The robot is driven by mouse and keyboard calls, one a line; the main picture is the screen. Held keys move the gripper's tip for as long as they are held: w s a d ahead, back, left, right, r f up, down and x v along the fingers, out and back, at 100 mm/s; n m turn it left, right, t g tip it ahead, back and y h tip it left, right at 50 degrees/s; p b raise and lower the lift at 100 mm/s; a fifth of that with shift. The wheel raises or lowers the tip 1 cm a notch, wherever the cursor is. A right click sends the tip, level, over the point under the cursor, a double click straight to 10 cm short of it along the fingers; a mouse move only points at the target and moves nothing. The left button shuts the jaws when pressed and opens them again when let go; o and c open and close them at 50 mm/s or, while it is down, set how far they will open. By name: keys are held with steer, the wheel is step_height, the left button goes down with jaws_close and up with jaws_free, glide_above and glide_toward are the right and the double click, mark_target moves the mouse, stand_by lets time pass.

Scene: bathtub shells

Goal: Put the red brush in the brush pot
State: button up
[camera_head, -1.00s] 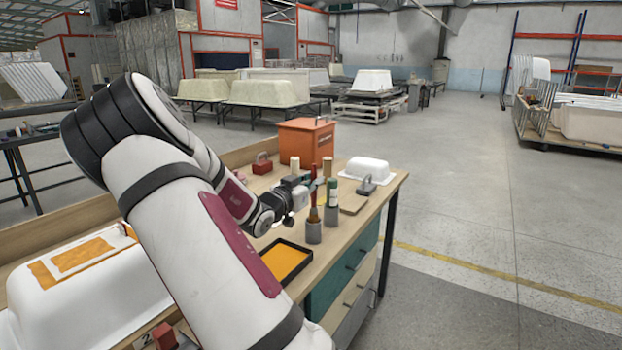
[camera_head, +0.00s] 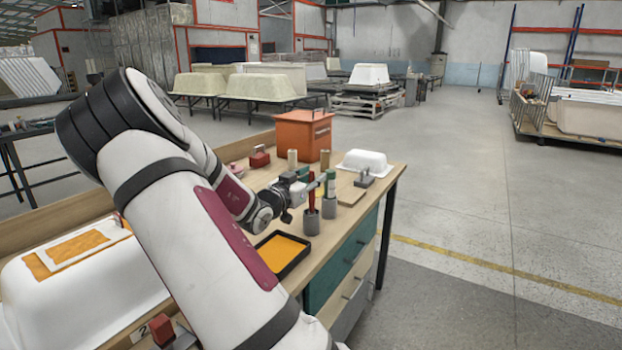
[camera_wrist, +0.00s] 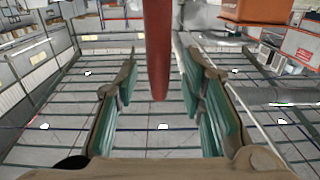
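The red brush (camera_head: 311,196) stands upright, with its lower end seemingly inside the front grey pot (camera_head: 312,223) on the bench. Whether it rests on the bottom is hidden. My gripper (camera_head: 309,186) is level at the upper part of the brush. In the wrist view, the red handle (camera_wrist: 158,50) lies between my green-padded fingers (camera_wrist: 158,75), with a gap on each side, so the gripper looks open around it. A second grey pot (camera_head: 329,209) just behind holds a green-handled brush (camera_head: 330,184).
An orange tray (camera_head: 280,252) with a black rim lies in front of the pots. A white tub shell (camera_head: 70,290) is at the left. An orange box (camera_head: 303,135), a small white tub (camera_head: 364,162) and a grey-handled tool (camera_head: 364,179) stand farther back. The bench's right edge is close to the pots.

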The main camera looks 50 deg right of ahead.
stand_by(0.3)
steer(key=a+p, duration=0.3)
steer(key=a, duration=0.7)
steer(key=shift+s, duration=0.4)
